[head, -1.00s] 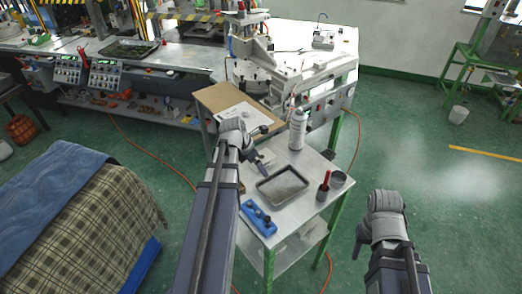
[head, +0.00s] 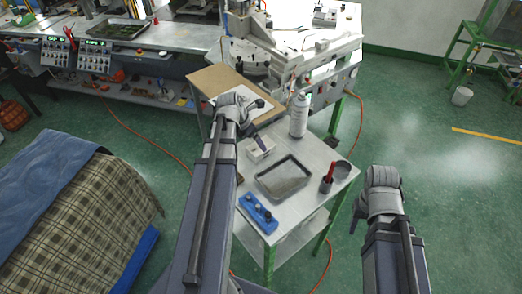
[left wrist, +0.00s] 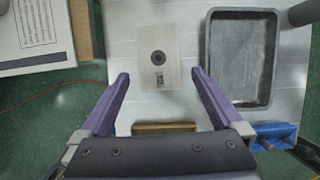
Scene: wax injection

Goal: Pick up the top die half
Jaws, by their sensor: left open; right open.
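The die half is a pale, flat rectangular block with a dark round hole and a small dark slot (left wrist: 158,35). It lies on the metal cart top, and its pale side shows in the head view (head: 262,153). My left gripper (left wrist: 161,76) is open, its two purple fingers on either side of the block's near part in the left wrist view, with gaps both sides. In the head view my left gripper (head: 256,140) is just over the block and partly hides it. My right gripper (head: 356,224) hangs off the cart's right side, its fingers mostly hidden.
A grey tray (head: 260,187) lies right beside the block. A spray can (head: 299,116), a cup with a red-handled tool (head: 326,184) and a blue holder (head: 257,213) stand around it. A brown board with paper (head: 207,80) is behind. A brown strip (left wrist: 163,128) lies below the block.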

